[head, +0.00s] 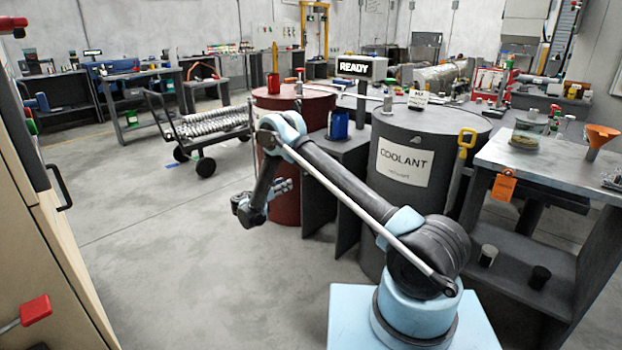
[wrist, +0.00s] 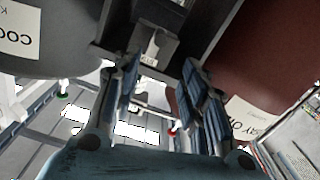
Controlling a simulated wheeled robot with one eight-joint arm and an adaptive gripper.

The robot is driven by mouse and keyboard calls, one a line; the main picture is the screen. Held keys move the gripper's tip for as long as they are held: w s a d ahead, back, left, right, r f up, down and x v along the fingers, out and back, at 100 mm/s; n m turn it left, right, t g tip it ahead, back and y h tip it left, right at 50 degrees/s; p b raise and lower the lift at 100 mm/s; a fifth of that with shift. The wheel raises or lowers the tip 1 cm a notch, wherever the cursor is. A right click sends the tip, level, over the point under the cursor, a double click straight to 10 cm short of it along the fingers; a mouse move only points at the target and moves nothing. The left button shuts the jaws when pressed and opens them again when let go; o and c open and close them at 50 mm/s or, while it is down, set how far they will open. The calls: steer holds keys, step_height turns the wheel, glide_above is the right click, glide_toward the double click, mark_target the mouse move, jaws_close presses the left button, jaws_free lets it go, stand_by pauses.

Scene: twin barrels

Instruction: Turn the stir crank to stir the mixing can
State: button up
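A blue can (head: 338,125) stands on the dark stand between two barrels, under the READY sign; it may be the mixing can. I cannot make out a stir crank on it. My gripper (head: 284,187) is in front of the red barrel, below the blue can's level and apart from it. In the wrist view my gripper (wrist: 160,70) has its two fingers spread with nothing held between them. A small grey block (wrist: 152,46) shows beyond the fingertips, between the barrels; I cannot tell what it is.
The grey COOLANT barrel (head: 420,190) stands right of the stand (head: 346,157), the red barrel (head: 284,200) left. A yellow handle (head: 466,138) rises beside the grey barrel. A workbench (head: 545,170) is at right, a cart (head: 205,128) at left.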

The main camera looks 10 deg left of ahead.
steer(key=x, duration=1.7)
steer(key=shift+w+d+f, duration=0.1)
steer(key=shift+d+f, duration=0.05)
steer(key=shift+f, duration=0.05)
jaws_close()
steer(key=shift+d, duration=0.45)
steer(key=shift+a, duration=0.3)
